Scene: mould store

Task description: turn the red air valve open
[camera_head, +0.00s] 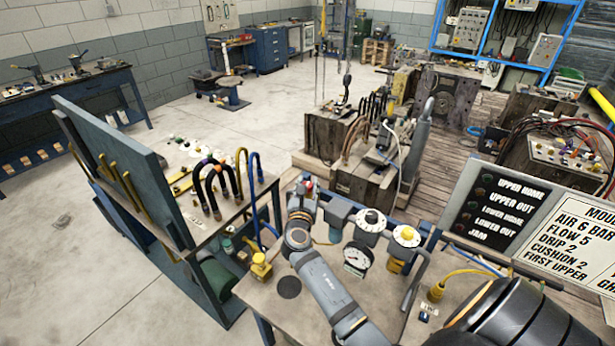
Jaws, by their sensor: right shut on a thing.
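My right gripper (302,188) is at the far left end of the row of air fittings, at the end of my grey arm that reaches up from the bottom. It is shut at a small red part, which I take to be the red air valve (309,184). Only a speck of red shows, as the gripper and wrist hide most of the valve, so its handle angle cannot be read. Right of it stand a grey air unit (338,216), a white-faced dial (371,220), a pressure gauge (357,258) and a yellow-knobbed dial (406,235). My left gripper is not in view.
A bench with a blue-grey back panel (120,165) and curved hoses (215,180) stands on the left. A yellow fitting (260,265) is at the near table's left edge. Sign boards (510,210) stand at right. Open floor (60,240) lies left.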

